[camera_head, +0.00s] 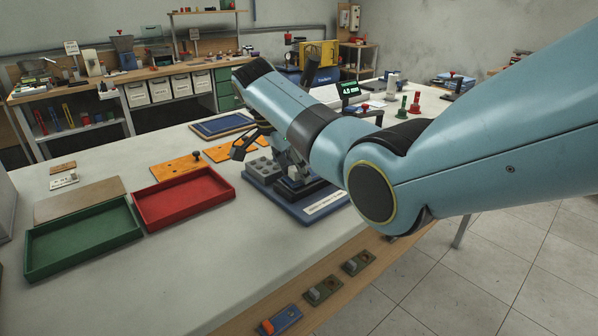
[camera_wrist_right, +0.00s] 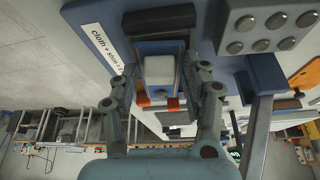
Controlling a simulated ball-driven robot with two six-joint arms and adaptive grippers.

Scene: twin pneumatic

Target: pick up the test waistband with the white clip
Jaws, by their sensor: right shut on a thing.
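My right gripper (camera_wrist_right: 160,85) is closed around a small block-like piece with a white face (camera_wrist_right: 160,70), set in a blue and dark surround. This piece appears to be the test waistband with the white clip; little cloth can be made out. It is over or at the blue fixture board (camera_wrist_right: 228,62), and I cannot tell whether it is lifted clear. In the head view the right gripper (camera_head: 291,170) is low over the blue fixture board (camera_head: 270,202), partly hidden by my forearm. The held piece is hard to make out there. My left gripper is not in view.
A grey studded block (camera_head: 262,168) stands on the board left of the gripper. A red tray (camera_head: 184,222) and a green tray (camera_head: 83,266) lie left. Orange plates (camera_head: 177,168) lie behind the red tray. Small switch units (camera_head: 324,290) line the front edge.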

